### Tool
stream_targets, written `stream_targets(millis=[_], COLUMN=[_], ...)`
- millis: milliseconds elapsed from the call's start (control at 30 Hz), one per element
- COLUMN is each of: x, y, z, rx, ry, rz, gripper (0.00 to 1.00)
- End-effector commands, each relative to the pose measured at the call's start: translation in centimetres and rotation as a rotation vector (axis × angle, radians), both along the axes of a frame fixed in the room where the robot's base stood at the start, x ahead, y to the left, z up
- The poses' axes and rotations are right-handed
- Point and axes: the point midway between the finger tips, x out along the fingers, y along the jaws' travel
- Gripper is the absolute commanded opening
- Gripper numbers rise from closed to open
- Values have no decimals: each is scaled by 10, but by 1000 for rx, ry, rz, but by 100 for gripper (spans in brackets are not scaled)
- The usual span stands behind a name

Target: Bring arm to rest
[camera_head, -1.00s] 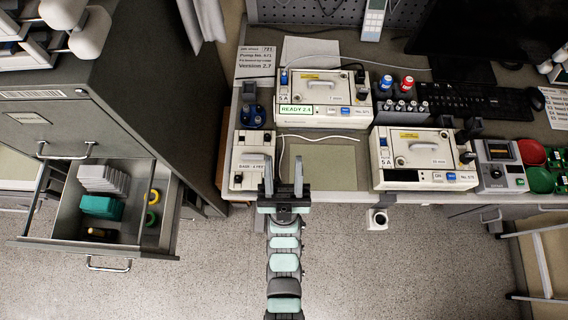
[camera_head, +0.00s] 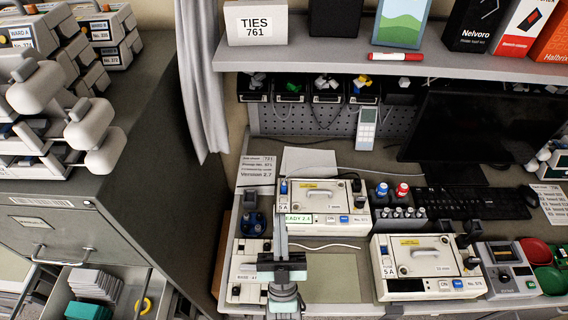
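My gripper (camera_head: 281,208) is in the lower middle of the head view, above the front of the workbench (camera_head: 331,278). Its fingers point away toward the back and appear as one narrow bar, so it looks shut, with nothing visible between them. They overlap the left part of the rear infusion pump (camera_head: 322,205), which has a green-edged READY label partly hidden behind them. Whether they touch the pump cannot be told. My arm comes up from the bottom edge.
A second pump (camera_head: 425,266) stands at the front right, beside a grey meter (camera_head: 507,268). A white box (camera_head: 246,270) is just left of my gripper. An open drawer (camera_head: 60,292) juts out at lower left. A shelf (camera_head: 345,60) spans the back.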

Motion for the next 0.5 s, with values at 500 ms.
stream_targets(millis=[500], x=[240], y=[4], z=[-73], rx=[-64], ry=[637], rz=[-24], gripper=[0])
